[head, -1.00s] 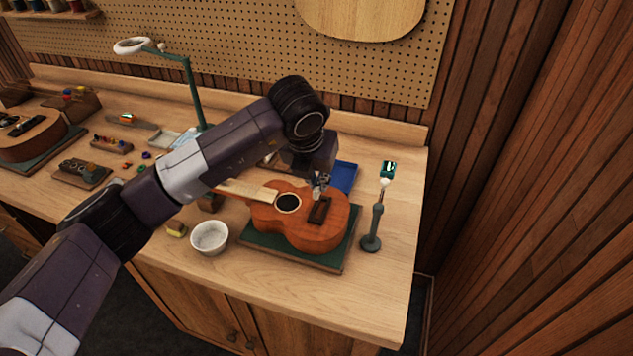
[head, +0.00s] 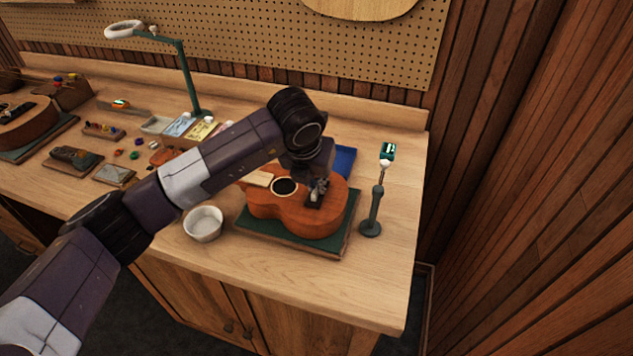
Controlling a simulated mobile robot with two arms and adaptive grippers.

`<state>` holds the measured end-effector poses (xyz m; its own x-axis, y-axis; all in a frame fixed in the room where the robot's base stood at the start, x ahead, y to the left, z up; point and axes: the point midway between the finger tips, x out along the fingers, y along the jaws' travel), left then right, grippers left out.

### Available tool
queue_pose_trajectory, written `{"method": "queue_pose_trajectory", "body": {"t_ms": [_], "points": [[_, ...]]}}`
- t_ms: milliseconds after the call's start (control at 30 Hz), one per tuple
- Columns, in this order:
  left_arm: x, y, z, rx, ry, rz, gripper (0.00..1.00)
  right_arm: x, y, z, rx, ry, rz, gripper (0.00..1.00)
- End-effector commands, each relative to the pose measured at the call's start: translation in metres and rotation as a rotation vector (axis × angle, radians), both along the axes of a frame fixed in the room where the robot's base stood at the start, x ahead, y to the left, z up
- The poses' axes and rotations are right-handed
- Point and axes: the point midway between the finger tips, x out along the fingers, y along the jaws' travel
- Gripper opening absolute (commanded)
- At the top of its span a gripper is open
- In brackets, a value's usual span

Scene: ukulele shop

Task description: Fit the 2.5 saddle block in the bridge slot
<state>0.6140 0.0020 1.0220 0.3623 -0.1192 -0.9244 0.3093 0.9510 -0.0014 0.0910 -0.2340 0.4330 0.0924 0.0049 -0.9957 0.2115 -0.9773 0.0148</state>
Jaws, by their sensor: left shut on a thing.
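A brown ukulele (head: 268,213) lies on a green mat (head: 345,245), its neck pointing left and partly hidden by my left arm. Its dark bridge (head: 312,203) is on the right half of the body, partly covered by my left gripper (head: 317,192). That gripper points down with its fingertips at or just above the bridge. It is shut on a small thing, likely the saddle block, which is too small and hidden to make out. I cannot tell whether the block touches the slot. My right gripper is out of view.
A white bowl (head: 203,223) stands left of the mat. A stand with a small green display (head: 388,152) is close on the right. A blue tray (head: 345,160) lies behind the ukulele. A lamp (head: 184,75) and small parts are at left. The bench's front right corner is clear.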

Motion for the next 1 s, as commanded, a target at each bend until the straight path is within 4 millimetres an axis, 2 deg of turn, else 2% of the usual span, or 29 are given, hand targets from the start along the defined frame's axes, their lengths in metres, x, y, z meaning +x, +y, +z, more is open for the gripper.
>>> {"method": "queue_pose_trajectory", "body": {"t_ms": [1000], "points": [[0.0005, 0.0, 0.001, 0.001, -0.001, 0.0, 0.0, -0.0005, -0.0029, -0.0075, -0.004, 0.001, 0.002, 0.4]]}}
